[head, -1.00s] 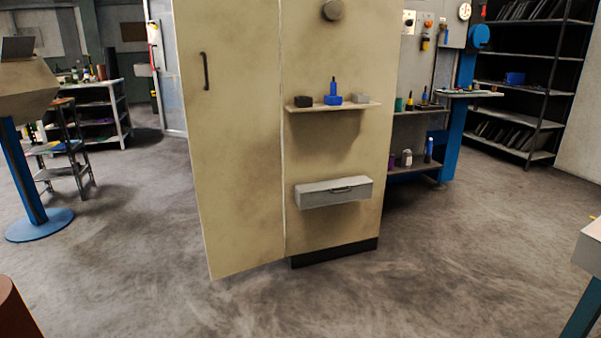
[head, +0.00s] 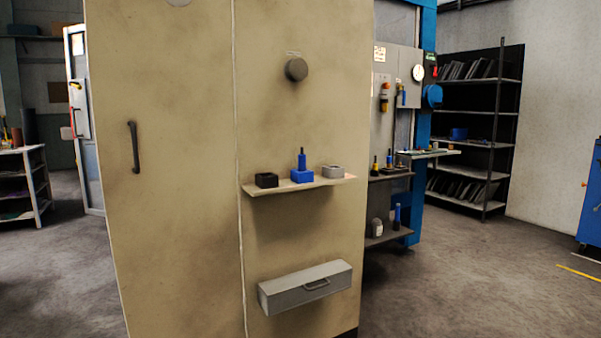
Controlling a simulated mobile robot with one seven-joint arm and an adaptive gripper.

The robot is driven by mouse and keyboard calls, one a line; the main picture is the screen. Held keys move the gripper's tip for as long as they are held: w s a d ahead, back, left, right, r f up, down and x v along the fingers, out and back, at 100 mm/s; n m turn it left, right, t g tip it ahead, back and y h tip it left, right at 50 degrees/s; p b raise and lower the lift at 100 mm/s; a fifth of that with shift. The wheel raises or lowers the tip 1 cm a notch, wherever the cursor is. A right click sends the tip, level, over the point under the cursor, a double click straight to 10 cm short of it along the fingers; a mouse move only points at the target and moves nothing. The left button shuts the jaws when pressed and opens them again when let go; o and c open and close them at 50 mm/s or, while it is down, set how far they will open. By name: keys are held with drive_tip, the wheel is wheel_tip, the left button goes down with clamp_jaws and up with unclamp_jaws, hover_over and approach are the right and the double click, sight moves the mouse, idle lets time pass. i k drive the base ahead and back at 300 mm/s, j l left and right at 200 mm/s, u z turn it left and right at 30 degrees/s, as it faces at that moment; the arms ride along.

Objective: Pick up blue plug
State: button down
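The blue plug (head: 302,161) stands upright on a small shelf (head: 340,184) fixed to the front of a beige cabinet. It has a blue body with a dark tip, and its lower end is in or on a blue block (head: 302,176); I cannot tell which. A black block (head: 267,180) is to its left and a grey block (head: 333,171) to its right, both apart from it. My gripper is not in view.
The beige cabinet (head: 180,240) has a dark handle (head: 134,147) and a round dark knob (head: 297,69). A grey drawer box (head: 305,287) juts out below the shelf. Dark shelving (head: 480,140) stands at the back right. The floor (head: 450,280) is open on the right.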

sight(302, 157)
drive_tip(key=i+l+u, duration=0.4)
drive_tip(key=i+l, duration=0.2)
drive_tip(key=i, duration=0.3)
drive_tip(key=i+l+u, duration=0.45)
drive_tip(key=i+l, duration=0.35)
drive_tip(key=i+j, duration=0.2)
drive_tip(key=i, duration=0.25)
drive_tip(key=i+j, duration=0.2)
drive_tip(key=i, duration=0.25)
